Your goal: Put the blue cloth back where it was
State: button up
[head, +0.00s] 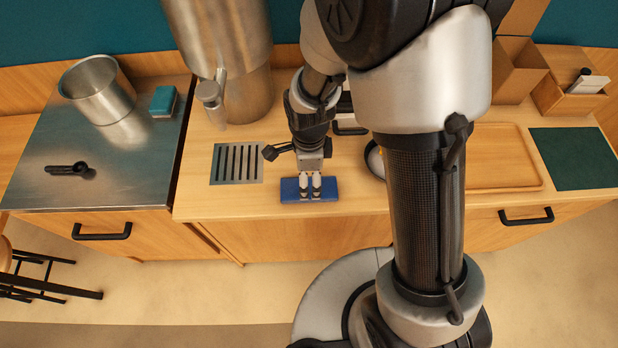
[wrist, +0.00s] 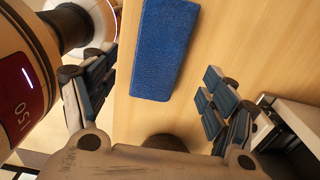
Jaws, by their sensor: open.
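The blue cloth (head: 290,190) is a flat folded rectangle near the front edge of the wooden counter. In the wrist view the cloth (wrist: 165,45) lies ahead of the fingers, its near end between their tips. My gripper (head: 310,194) points down over the middle of the cloth in the head view. In the wrist view my gripper (wrist: 157,82) is open, with wide room between its fingers and nothing held. The height between fingertips and cloth is hard to tell.
A drain grate (head: 237,163) lies left of the cloth, below a metal dispenser (head: 225,60). A steel worktop (head: 60,135) at left holds a metal pot (head: 98,90) and a teal sponge-like block (head: 163,101). A wooden tray (head: 500,158) and dark green mat (head: 575,158) lie right.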

jog(key=s+d+r+n+t+p, duration=0.1)
jog(key=s+d+r+n, duration=0.2)
jog(key=r, duration=0.7)
jog(key=s+d+r+n+t+p, duration=0.1)
jog(key=d+r+n, duration=0.3)
jog(key=r, duration=0.7)
jog(key=s+d+r+n+t, duration=0.2)
jog(key=s+d+r+n, duration=0.1)
jog(key=s+r+n, duration=0.4)
jog(key=s+n, duration=0.2)
jog(key=n, duration=0.2)
jog(key=shift+s+d+r+t, duration=0.2)
jog(key=shift+s+d+t, duration=0.1)
jog(key=shift+d, duration=0.1)
jog(key=shift+f+b, duration=0.55)
jog(key=shift+b, duration=0.25)
jog(key=shift+c, duration=0.4)
